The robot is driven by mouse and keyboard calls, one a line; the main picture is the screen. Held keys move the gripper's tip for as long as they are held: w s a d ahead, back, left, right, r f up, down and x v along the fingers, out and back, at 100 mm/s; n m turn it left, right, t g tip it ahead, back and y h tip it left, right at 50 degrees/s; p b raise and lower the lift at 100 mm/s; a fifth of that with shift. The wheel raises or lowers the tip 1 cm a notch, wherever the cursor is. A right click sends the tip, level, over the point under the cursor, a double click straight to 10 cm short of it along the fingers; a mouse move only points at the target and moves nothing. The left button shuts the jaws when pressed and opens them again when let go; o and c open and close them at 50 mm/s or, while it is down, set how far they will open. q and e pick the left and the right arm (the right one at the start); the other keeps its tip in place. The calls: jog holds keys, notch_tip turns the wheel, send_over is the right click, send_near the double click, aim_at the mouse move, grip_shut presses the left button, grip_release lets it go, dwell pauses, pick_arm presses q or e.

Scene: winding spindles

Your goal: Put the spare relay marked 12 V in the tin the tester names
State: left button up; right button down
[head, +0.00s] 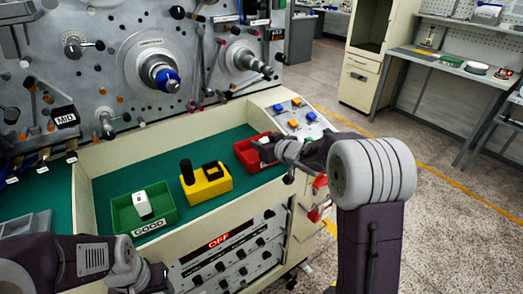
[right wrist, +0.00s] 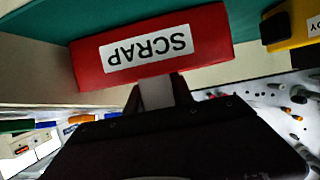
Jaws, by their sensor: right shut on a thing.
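A red tin (head: 250,153) stands at the right end of the green bench top; in the right wrist view (right wrist: 215,40) its label reads SCRAP, upside down. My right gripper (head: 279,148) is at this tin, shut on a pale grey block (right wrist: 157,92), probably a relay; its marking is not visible. In the wrist view the block overlaps the tin's lower edge; I cannot tell whether they touch. A green tin (head: 121,218) labelled GOOD holds a white relay (head: 143,204), marking unreadable. The yellow tester (head: 212,187) stands between the tins. My left gripper (head: 150,274) is low at left, its jaws unclear.
A pale raised rim (head: 185,252) borders the bench top. A panel with spindles and knobs (head: 160,70) stands behind. A button box (head: 297,117) is right of the red tin. A red OFF display (head: 218,241) is on the front. Bench top between the tins and panel is clear.

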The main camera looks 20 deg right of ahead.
pick_arm(q)
jog(key=shift+f, duration=0.3)
pick_arm(e)
jog(key=shift+w+f, duration=0.1)
jog(key=shift+f, duration=0.35)
jog(key=shift+f, duration=0.1)
jog(key=c, duration=1.1)
grip_release()
pick_arm(q)
jog(key=shift+f, duration=0.1)
